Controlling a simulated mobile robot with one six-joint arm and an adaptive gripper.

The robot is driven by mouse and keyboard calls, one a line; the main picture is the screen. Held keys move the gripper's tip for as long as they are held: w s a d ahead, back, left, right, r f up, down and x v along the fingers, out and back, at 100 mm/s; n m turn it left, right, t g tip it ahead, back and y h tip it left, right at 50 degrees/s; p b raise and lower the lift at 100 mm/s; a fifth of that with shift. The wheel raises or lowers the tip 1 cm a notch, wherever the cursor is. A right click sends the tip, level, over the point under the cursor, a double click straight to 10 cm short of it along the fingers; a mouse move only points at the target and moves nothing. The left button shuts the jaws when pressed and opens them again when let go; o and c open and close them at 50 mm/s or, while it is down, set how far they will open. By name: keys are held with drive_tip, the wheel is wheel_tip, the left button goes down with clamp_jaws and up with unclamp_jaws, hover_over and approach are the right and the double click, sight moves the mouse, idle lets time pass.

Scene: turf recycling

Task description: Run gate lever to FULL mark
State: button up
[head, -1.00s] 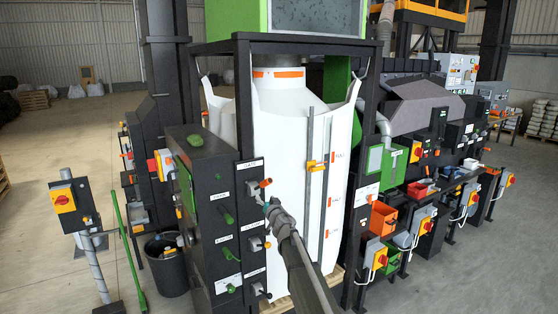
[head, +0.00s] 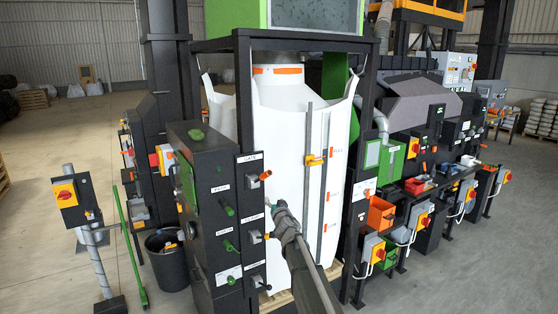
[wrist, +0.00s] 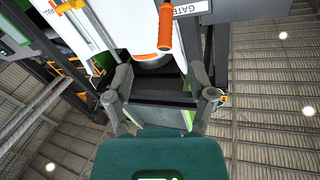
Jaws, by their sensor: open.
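The gate lever (head: 265,175) is a short orange handle beside the GATE label on the dark control panel (head: 205,215). It also shows in the wrist view, large, at the top centre (wrist: 165,27). The white bulk bag (head: 285,180) hangs in the black frame. A FULL mark (head: 337,151) sits high on its right side, with a lower orange mark beneath. My gripper (head: 277,207) is just below the gate lever, apart from it. In the wrist view my gripper (wrist: 160,76) has its fingers spread with nothing between them.
Other levers with green and black handles line the panel below and left. A black bin (head: 168,262) and switch post (head: 78,200) stand left. Orange bins (head: 381,214) are at right.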

drive_tip(key=s+d+f+m+g+h+b, duration=0.2)
drive_tip(key=s+d+f+g+h+b, duration=0.3)
drive_tip(key=s+d+f, duration=0.5)
drive_tip(key=s+d+f+m+g+h+b, duration=0.2)
drive_tip(key=s+d+f+g+h+b, duration=0.15)
drive_tip(key=s+d+f+b, duration=0.7)
drive_tip(key=s+a+f+n+g+y+b, duration=0.1)
drive_tip(key=s+f+n+g+y+b, duration=0.3)
drive_tip(key=s+f+g, duration=0.5)
drive_tip(key=s+f, duration=1)
drive_tip(key=s, duration=0.3)
drive_tip(key=shift+s+a+b, duration=0.35)
drive_tip(key=shift+s, duration=0.05)
drive_tip(key=shift+c, duration=0.2)
